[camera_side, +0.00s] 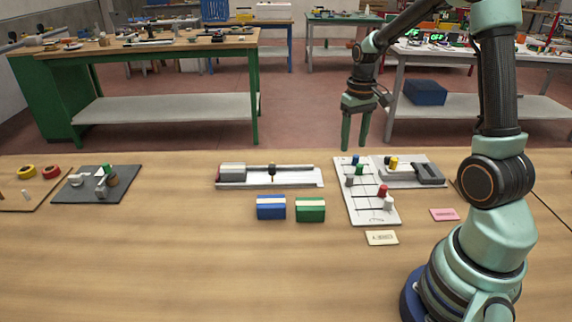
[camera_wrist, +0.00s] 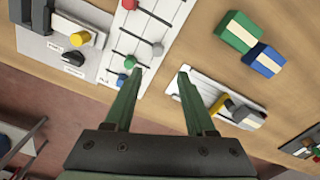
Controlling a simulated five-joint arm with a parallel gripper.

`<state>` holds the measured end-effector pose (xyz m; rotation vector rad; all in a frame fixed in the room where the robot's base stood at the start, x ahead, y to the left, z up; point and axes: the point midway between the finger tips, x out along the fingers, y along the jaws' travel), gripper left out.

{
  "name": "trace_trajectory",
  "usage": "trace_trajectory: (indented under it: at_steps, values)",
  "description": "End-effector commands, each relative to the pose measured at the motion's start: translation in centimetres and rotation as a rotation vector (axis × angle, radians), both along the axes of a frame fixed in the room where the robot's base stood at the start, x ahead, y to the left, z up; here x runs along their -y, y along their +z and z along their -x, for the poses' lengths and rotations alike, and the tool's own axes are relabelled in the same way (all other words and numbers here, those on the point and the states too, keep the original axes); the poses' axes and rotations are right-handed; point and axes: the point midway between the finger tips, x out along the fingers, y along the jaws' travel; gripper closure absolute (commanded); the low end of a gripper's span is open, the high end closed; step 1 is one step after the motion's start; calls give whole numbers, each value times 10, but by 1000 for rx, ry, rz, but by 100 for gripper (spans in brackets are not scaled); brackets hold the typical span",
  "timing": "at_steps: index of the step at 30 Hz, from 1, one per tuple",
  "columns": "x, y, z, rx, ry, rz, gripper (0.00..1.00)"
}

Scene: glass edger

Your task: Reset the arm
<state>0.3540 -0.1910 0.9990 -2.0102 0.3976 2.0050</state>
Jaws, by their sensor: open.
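My gripper (camera_side: 355,132) is raised above the back edge of the wooden table, pointing down. Its two green fingers are apart with nothing between them. In the wrist view my gripper (camera_wrist: 158,80) also shows open and empty. The white board with coloured knobs (camera_side: 367,214) lies below and in front of it on the table. The long white rail fixture (camera_side: 300,178) lies to its left. My gripper touches neither of them.
A blue block (camera_side: 270,208) and a green block (camera_side: 310,210) stand in front of the rail. A grey fixture (camera_side: 405,181) adjoins the board. A dark plate with parts (camera_side: 70,191) lies at left. The front left of the table is clear.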

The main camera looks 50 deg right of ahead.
Motion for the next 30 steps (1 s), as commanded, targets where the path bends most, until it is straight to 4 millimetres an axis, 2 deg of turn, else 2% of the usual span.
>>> trace_trajectory:
  at_steps: [4, 17, 20, 26, 30]
  values:
    - [0, 10, 0, 1, 0, 0, 44]
    - [-5, 16, 0, 9, 9, 5, 44]
    - [-18, 29, -1, 39, 35, 19, 44]
    - [-69, 70, 5, 146, 127, 61, 44]
    - [-105, 92, 17, 230, 194, 83, 44]
